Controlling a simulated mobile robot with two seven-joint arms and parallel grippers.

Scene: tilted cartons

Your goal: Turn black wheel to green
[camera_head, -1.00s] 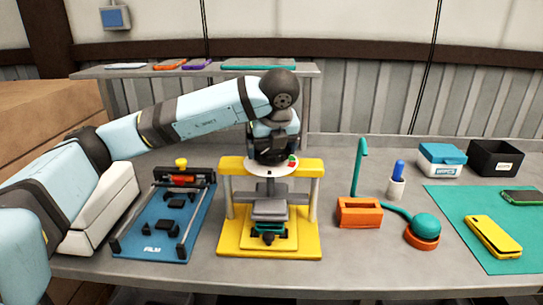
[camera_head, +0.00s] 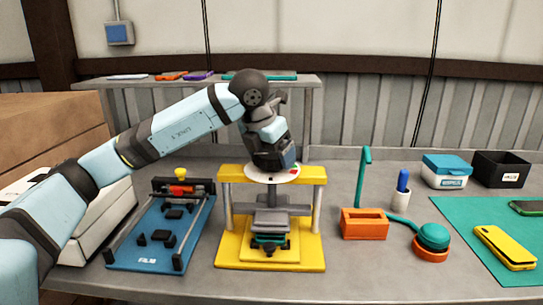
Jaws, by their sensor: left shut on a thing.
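A yellow press (camera_head: 228,174) stands in the middle of the table. On its top bar is a white dial disc (camera_head: 257,176) with a red and a green mark at its right edge. My left gripper (camera_head: 273,164) points down onto this disc and is shut on the black wheel, which the gripper hides almost wholly. I cannot tell where the wheel's pointer stands. Under the bar, a grey pressing plate (camera_head: 271,217) hangs just above a small dark and teal piece (camera_head: 268,243) on the yellow base. My right gripper is not in view.
A blue tray (camera_head: 150,245) with black parts lies left of the press. To the right are an orange box (camera_head: 364,224), a teal-topped orange stand (camera_head: 431,243), a cup with a blue pen (camera_head: 401,195) and a teal mat (camera_head: 470,215) with phones. A shelf stands behind.

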